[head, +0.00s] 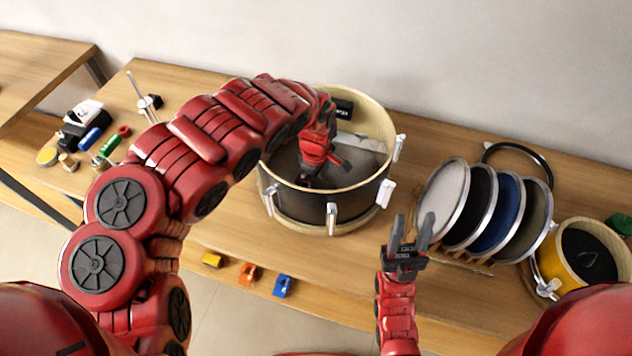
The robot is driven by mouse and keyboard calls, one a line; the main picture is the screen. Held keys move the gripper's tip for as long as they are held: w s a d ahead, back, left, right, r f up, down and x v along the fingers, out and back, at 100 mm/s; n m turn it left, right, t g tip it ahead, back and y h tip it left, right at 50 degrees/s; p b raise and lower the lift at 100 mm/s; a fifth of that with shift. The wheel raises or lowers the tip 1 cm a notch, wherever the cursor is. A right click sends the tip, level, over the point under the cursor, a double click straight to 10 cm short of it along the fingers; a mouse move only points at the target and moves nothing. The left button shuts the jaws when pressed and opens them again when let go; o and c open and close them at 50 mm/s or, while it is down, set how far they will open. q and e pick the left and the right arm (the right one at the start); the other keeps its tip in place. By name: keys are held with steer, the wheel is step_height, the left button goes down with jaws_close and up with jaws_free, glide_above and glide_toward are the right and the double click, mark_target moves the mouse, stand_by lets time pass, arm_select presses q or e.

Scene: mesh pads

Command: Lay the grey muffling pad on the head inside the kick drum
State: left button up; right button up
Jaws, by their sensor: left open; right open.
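The kick drum (297,199) stands open side up on the table, with a pale wooden rim and silver lugs. My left gripper (325,172) is inside the drum, fingers open and pointing down near the head. A grey piece that looks like the muffling pad (362,143) is inside the drum, right of and behind that gripper. My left arm and the drum wall hide part of the interior, so I cannot tell whether the pad lies fully flat on the head. My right gripper (414,222) is open and empty, in front of the drum's right side.
A rack of round pads (443,198) in silver rims stands right of the drum. A yellow drum (551,258) is at the far right, and a black ring (518,147) lies behind the rack. Small coloured items (90,138) lie at the left.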

arm_select(q)
steer(key=shift+r, duration=0.1)
step_height(320, 180, up, 7)
steer(key=p, duration=0.4)
steer(key=shift+w, duration=0.1)
step_height(320, 180, up, 10)
steer(key=p, duration=0.6)
steer(key=shift+r, duration=0.15)
